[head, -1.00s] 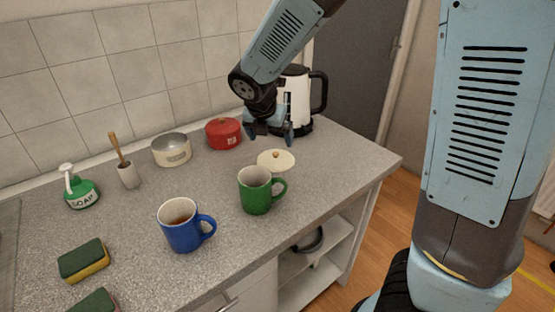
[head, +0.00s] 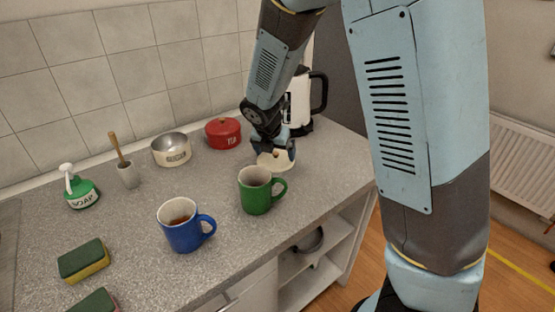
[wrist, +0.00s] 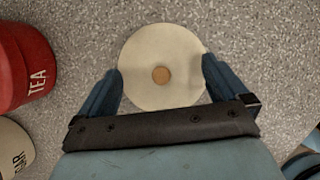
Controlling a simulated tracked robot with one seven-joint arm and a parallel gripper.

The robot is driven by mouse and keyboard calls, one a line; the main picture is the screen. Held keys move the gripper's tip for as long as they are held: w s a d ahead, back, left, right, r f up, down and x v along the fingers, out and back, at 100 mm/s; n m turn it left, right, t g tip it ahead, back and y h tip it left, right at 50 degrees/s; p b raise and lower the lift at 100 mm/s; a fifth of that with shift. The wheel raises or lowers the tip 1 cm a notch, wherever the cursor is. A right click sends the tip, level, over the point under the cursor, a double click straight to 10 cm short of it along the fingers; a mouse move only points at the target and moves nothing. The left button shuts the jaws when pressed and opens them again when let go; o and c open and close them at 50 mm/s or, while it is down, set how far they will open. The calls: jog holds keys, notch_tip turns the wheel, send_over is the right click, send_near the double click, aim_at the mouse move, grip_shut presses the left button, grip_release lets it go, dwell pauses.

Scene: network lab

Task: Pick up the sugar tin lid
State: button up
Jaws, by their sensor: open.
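The sugar tin lid (wrist: 161,47) is a cream disc with a small wooden knob (wrist: 161,75). It lies flat on the grey speckled counter, behind the green mug. In the head view the lid (head: 266,163) is partly hidden by my gripper (head: 274,157). My gripper is open above the lid; in the wrist view its two blue fingers (wrist: 161,82) stand on either side of the knob, near the lid's edges. The open cream sugar tin (head: 171,152) stands to the left, and part of it shows in the wrist view (wrist: 14,152).
A red tea tin (head: 223,133) stands left of my gripper, and a kettle (head: 299,100) behind it. The green mug (head: 256,195) is close in front. A blue mug (head: 182,229), soap bottle (head: 79,190) and sponges (head: 83,260) are farther left.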

jog(key=shift+s+f, duration=0.1)
jog(key=c, duration=1)
